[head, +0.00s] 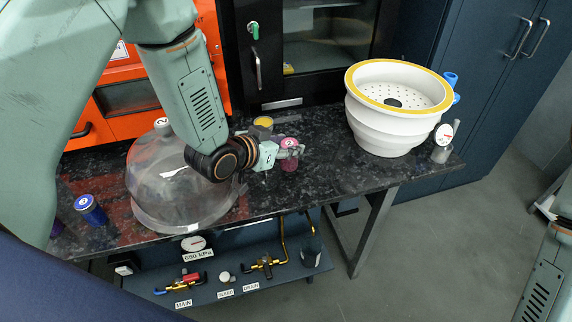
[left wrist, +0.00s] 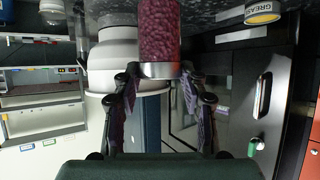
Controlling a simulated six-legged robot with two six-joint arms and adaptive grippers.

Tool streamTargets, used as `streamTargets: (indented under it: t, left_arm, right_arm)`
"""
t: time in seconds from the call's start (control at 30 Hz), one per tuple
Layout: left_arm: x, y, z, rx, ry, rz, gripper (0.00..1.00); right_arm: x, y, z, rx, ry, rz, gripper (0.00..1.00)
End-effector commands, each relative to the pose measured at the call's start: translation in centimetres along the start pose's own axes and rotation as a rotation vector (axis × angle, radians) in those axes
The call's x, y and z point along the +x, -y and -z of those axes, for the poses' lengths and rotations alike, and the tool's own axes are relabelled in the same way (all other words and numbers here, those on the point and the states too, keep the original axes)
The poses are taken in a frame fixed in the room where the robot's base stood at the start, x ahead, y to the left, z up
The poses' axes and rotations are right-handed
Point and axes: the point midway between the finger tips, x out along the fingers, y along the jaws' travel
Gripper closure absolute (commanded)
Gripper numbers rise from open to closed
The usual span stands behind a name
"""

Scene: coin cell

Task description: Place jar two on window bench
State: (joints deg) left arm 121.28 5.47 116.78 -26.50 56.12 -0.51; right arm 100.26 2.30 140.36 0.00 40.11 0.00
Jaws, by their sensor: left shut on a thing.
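My left gripper (head: 291,152) is shut on this jar, reaching from the left. In the left wrist view the jar of red beads (left wrist: 160,32), with a metallic end, is between the fingers (left wrist: 160,82). I cannot tell whether it touches the bench. Which surface is the window bench is not clear. My right gripper is out of view.
A clear dome (head: 180,195) stands left of the jar, and a blue-lidded jar (head: 91,211) further left. A grease tin (head: 263,123) is just behind the gripper. A large white basin (head: 392,130) stands to the right. The front right of the bench is clear.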

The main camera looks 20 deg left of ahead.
Motion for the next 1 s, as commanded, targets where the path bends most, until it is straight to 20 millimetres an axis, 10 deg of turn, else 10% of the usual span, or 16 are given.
streamTargets:
  t: [0.87, 0.9, 1.0]
  left_arm:
    - [2.5, 0.1, -4.7, 0.000, -0.002, 0.000, 0.94]
    - [2.5, 0.1, -4.7, 0.000, -0.001, 0.000, 0.56]
    - [2.5, 0.1, -4.7, 0.000, -0.001, 0.000, 0.48]
  right_arm:
    - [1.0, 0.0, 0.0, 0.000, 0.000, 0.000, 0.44]
    - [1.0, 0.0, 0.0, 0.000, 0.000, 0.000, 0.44]
    - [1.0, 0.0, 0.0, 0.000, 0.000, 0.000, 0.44]
